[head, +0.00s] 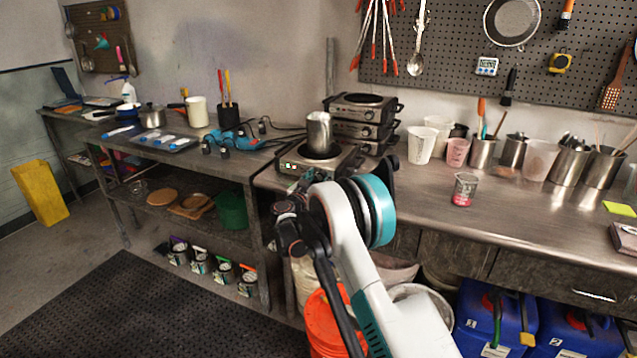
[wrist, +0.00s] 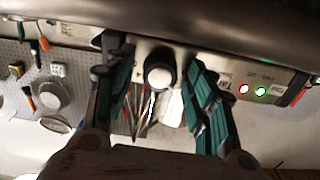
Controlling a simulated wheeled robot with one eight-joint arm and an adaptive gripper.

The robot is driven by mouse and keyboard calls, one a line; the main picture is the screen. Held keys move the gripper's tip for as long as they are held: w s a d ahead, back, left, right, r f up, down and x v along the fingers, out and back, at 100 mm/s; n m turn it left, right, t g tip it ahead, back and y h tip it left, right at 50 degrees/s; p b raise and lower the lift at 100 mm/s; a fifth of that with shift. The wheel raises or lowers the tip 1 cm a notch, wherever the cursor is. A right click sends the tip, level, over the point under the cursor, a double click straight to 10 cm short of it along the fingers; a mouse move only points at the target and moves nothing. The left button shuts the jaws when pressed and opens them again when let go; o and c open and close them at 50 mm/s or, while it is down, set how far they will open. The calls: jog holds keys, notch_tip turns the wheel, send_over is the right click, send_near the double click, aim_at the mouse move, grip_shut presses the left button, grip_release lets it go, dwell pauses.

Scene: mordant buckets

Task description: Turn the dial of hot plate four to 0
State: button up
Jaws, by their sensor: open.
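The hot plate (head: 290,165) in front on the bench carries a steel pot (head: 318,130) and has lit lamps on its front panel. Its panel (wrist: 222,80) fills the top of the wrist view, which is upside down. The round dial (wrist: 160,77) with a pale face sits between the two teal-padded fingers of my gripper (wrist: 158,64). The fingers are apart, one on each side of the dial, with gaps showing. The dial's pointer setting is too small to read. In the head view my wrist hides part of the plate's front.
Stacked hot plates (head: 362,112) stand behind the pot. A white bucket (head: 421,145) and a pink-stained cup (head: 465,188) stand to the right. A tray (head: 165,140) lies to the left. An orange bucket (head: 322,325) is below the bench.

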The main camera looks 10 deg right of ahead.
jog(key=shift+w, duration=0.1)
jog(key=c, duration=1.1)
jog(key=shift+o, duration=0.2)
jog(key=shift+n, duration=0.3)
jog(key=n, duration=0.2)
jog(key=shift+n, duration=2.2)
jog(key=o, duration=1.1)
jog(key=shift+c, duration=0.2)
